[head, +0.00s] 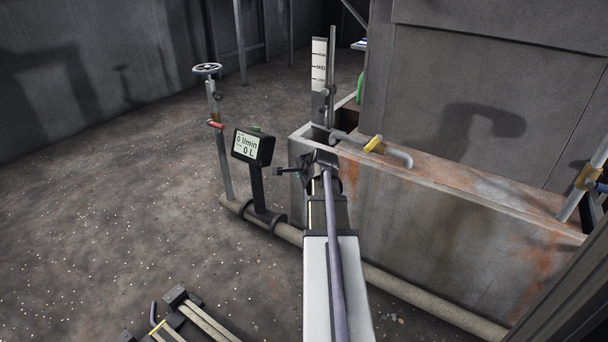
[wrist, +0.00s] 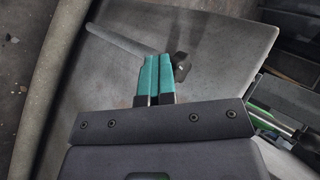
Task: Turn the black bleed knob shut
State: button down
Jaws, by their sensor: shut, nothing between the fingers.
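A small black knob (wrist: 181,62) shows in the wrist view just past the tip of my right-hand finger. It lies against a pale grey surface. My gripper (wrist: 166,58) has two teal fingers, shut together with nothing between them. The fingertips partly overlap the knob's left side in the picture; I cannot tell whether they touch it. In the head view, my gripper (head: 297,173) is at the left end of the tank, pointing left. A small dark piece (head: 278,171) shows beside it, probably the knob. My wrist hides part of this spot.
A rusty grey tank (head: 440,220) stands right of my arm, with a yellow-collared pipe (head: 374,144) above its rim. A flow meter (head: 253,146) on a post stands close left. A level gauge (head: 319,70) rises behind. A handwheel (head: 207,69) stands farther left.

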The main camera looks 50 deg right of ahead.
jog(key=shift+w+d+r, duration=0.1)
jog(key=shift+w+d, duration=0.05)
jog(key=shift+w, duration=0.25)
